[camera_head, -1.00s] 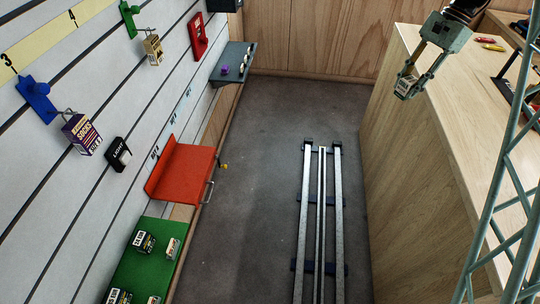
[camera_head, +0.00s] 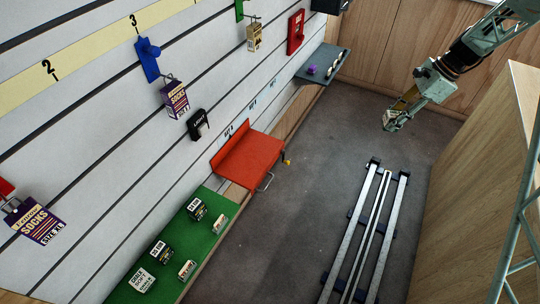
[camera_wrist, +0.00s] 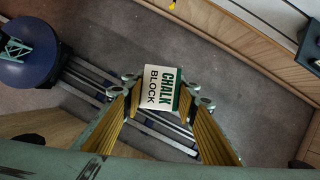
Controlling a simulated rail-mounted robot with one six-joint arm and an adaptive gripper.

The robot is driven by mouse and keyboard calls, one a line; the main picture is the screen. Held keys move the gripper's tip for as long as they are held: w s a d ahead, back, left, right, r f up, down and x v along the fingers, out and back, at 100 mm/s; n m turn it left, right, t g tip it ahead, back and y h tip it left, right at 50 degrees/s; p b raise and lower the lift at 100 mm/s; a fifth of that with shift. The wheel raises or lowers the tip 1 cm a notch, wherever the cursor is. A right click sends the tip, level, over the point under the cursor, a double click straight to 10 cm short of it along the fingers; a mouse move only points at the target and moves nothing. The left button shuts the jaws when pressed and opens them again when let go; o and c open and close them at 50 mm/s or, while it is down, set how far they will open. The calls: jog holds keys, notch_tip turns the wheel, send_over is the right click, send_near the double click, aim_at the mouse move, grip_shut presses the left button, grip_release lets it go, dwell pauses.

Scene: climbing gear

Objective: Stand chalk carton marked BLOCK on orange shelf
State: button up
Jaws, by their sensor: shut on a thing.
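The chalk carton marked BLOCK (camera_wrist: 159,88) is white and green and sits between my gripper's fingers in the wrist view, its lettering facing the camera. In the head view the carton (camera_head: 388,117) is small at the fingertips. My gripper (camera_head: 395,116) is shut on it, held in the air to the right of the wall, above the floor and rails. The orange shelf (camera_head: 258,160) is on the wall at mid-picture, well to the left of and below my gripper in the picture. Its top looks bare.
A green shelf (camera_head: 178,232) with several small boxes adjoins the orange shelf's near side. A grey shelf (camera_head: 318,66) with small items is beyond it. Sock packs (camera_head: 176,97) hang on the wall. Floor rails (camera_head: 368,230) and a wooden counter (camera_head: 485,190) lie to the right.

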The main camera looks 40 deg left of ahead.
jog(key=s+a+f+m, duration=0.1)
jog(key=s+a+f, duration=0.4)
jog(key=a, duration=0.5)
jog(key=s+a+f+m+t, duration=0.1)
jog(key=s+a+f, duration=0.5)
jog(key=s+a, duration=0.2)
jog(key=s+a+f+m, duration=0.2)
jog(key=s+a+f, duration=0.3)
jog(key=a, duration=0.7)
jog(key=shift+s+f+t+p, duration=0.3)
jog(key=shift+s+f+t, duration=0.1)
jog(key=shift+s, duration=0.5)
jog(key=shift+a, duration=0.15)
send_near(257, 145)
jog(key=shift+w+a+f, duration=0.1)
jog(key=shift+a+f, duration=0.25)
jog(key=shift+f, duration=0.3)
jog(key=shift+a, duration=0.1)
jog(key=shift+a+y, duration=0.2)
jog(key=shift+y, duration=0.1)
jog(key=shift+a+f, duration=0.15)
jog(key=shift+f, duration=0.15)
jog(key=shift+f+b, duration=0.55)
jog(key=shift+f, duration=0.95)
jog(key=shift+f, duration=0.15)
